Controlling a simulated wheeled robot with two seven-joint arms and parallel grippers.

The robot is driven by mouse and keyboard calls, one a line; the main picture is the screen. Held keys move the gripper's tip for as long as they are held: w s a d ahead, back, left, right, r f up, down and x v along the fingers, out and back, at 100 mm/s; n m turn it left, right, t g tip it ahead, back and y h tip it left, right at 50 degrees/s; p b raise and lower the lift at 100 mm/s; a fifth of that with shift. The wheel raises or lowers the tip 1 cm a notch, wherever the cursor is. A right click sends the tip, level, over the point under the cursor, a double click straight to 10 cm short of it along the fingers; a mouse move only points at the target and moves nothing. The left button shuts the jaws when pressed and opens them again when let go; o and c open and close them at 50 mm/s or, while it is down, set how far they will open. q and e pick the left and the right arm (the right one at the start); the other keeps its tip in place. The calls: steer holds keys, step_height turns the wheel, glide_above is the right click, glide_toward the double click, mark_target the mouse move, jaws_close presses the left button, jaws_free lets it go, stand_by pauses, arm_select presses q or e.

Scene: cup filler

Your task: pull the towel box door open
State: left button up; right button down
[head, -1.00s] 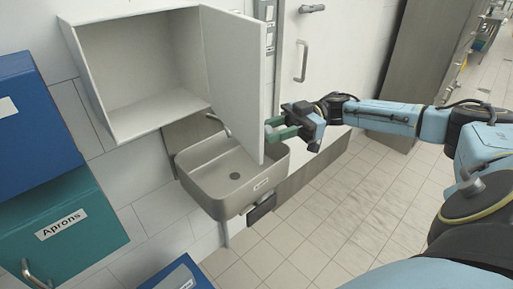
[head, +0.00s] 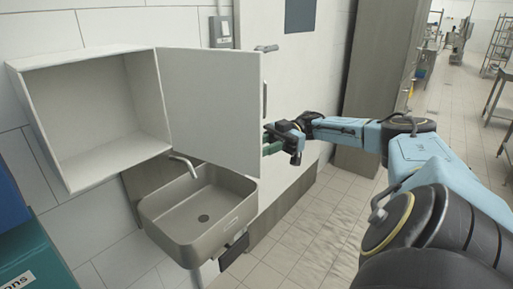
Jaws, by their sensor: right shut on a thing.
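The towel box (head: 97,118) is a white wall box on the left, open at the front and empty inside where I can see. Its white door (head: 210,100) is hinged on the box's right side and stands wide open, reaching out to the right. My right gripper (head: 272,140) is shut at the door's free edge, near the lower right corner. The exact part it grips is hidden behind the door. My left gripper is not in view.
A metal sink (head: 200,215) with a tap (head: 183,163) is below the box and door. Blue and teal boxes (head: 38,262) are at the left edge. A grey cabinet (head: 372,90) stands behind my right arm. Tiled floor (head: 325,225) is clear at centre right.

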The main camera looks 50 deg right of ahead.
steer(key=shift+w+r, duration=0.25)
steer(key=shift+r, duration=0.05)
steer(key=c, duration=1.5)
jaws_free()
steer(key=o, duration=0.5)
steer(key=shift+w+a+f, duration=0.1)
steer(key=shift+w+a, duration=0.05)
steer(key=shift+w, duration=0.25)
steer(key=shift+c, duration=0.2)
steer(key=shift+s, duration=0.15)
steer(key=shift+f, duration=0.15)
steer(key=b+v, duration=0.2)
steer(key=v, duration=0.5)
steer(key=shift+s+d+b, duration=0.15)
steer(key=shift+d+b, duration=0.1)
steer(key=shift+b, duration=0.05)
